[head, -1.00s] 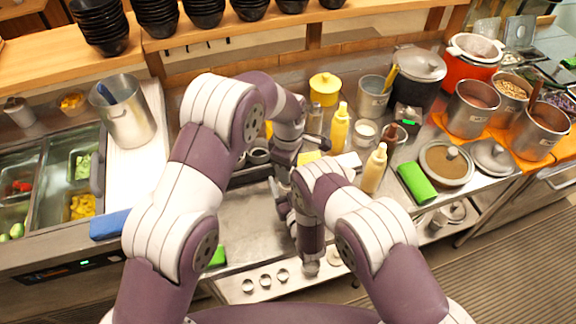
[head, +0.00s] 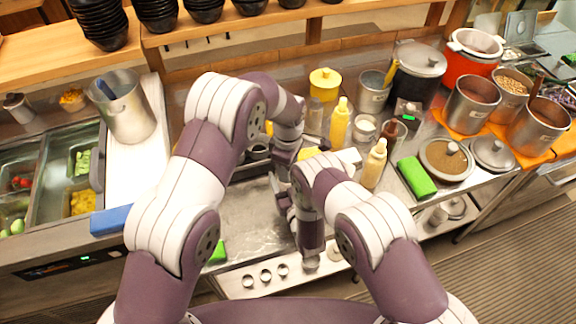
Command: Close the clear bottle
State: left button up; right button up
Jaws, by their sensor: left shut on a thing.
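A clear, upright bottle (head: 314,117) stands at the back of the counter, just left of a yellow squeeze bottle. Its top is too small to read, so I cannot tell whether it is capped. My left gripper (head: 284,190) points down over the steel counter, in front of the clear bottle and apart from it. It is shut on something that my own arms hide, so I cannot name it. My right forearm reaches in beside the left gripper, and the right fingers cannot be made out.
A steel pitcher (head: 126,105) stands at left. Black bowls (head: 99,27) line the shelf above. Some steel counter (head: 248,218) is bare.

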pick_arm(q)
jog(key=shift+f, duration=0.55)
